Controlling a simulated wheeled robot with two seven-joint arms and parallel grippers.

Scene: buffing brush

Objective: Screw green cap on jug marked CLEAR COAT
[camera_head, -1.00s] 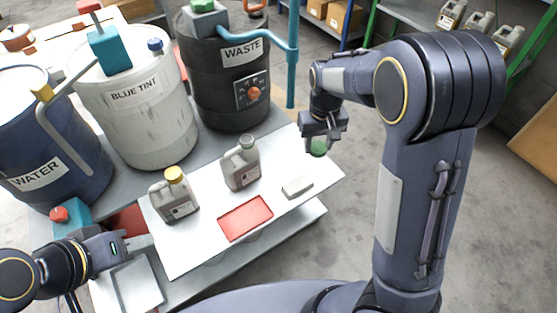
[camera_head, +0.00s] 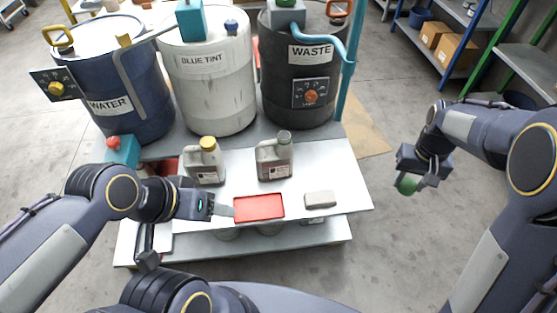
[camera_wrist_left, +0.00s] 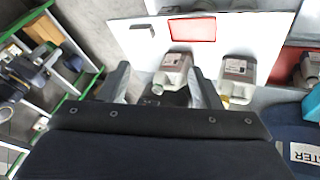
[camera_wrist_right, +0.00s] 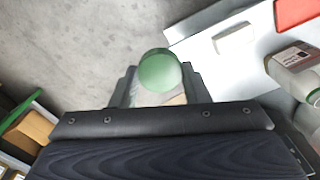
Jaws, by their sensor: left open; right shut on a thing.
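The green cap (camera_head: 406,186) is held in my right gripper (camera_head: 416,180), out over the floor to the right of the table. The cap (camera_wrist_right: 159,72) shows between the fingers in the right wrist view. A grey jug (camera_head: 275,160) with an uncapped-looking neck stands upright mid-table; its label is too small to read. A second grey jug (camera_head: 205,163) with a yellow cap stands to its left. My left gripper (camera_head: 232,211) is open and empty, in front of the jugs near the red tray's left edge. In the left wrist view the uncapped jug (camera_wrist_left: 175,68) appears between its fingers.
A red tray (camera_head: 259,207) and a pale block (camera_head: 320,199) lie at the table's front. WATER (camera_head: 110,90), BLUE TINT (camera_head: 212,85) and WASTE (camera_head: 300,85) drums stand behind the jugs. The table (camera_head: 345,180) is bare at its right end.

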